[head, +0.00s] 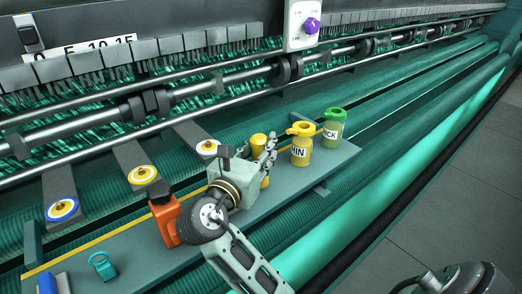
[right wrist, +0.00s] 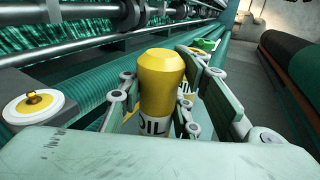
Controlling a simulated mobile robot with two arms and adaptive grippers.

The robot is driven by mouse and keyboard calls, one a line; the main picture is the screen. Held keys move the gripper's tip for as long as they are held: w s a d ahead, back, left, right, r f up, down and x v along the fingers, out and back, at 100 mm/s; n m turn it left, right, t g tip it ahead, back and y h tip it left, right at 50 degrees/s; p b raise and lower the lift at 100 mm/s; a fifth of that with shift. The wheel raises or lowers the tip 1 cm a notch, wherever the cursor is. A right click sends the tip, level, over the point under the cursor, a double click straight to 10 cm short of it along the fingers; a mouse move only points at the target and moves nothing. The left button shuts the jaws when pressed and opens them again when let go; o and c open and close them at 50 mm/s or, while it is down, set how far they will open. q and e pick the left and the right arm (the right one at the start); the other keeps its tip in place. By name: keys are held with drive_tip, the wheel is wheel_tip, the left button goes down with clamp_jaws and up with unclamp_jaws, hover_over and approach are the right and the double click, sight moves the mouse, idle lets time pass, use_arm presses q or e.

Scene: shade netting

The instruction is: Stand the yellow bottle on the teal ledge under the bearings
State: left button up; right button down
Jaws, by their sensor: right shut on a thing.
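I cannot tell whether the bottle touches the ledge. Round bearings (head: 287,69) sit on the shaft above and behind the ledge. My left gripper is not in view.
A yellow-orange "THIN" bottle (head: 301,155) and a green "THICK" bottle (head: 334,133) stand right of the held bottle. An orange item (head: 165,220) is close left of the gripper. A teal tag-like item (head: 102,266) and a blue item (head: 48,284) lie at the ledge's left end.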

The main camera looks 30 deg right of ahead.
drive_tip(key=shift+f, duration=0.5)
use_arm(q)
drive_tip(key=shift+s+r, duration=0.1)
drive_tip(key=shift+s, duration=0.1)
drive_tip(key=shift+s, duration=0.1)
use_arm(e)
drive_tip(key=c, duration=1.3)
unclamp_jaws()
drive_tip(key=shift+f, duration=0.15)
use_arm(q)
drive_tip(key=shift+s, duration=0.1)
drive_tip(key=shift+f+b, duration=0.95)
use_arm(e)
drive_tip(key=shift+v, duration=3.8)
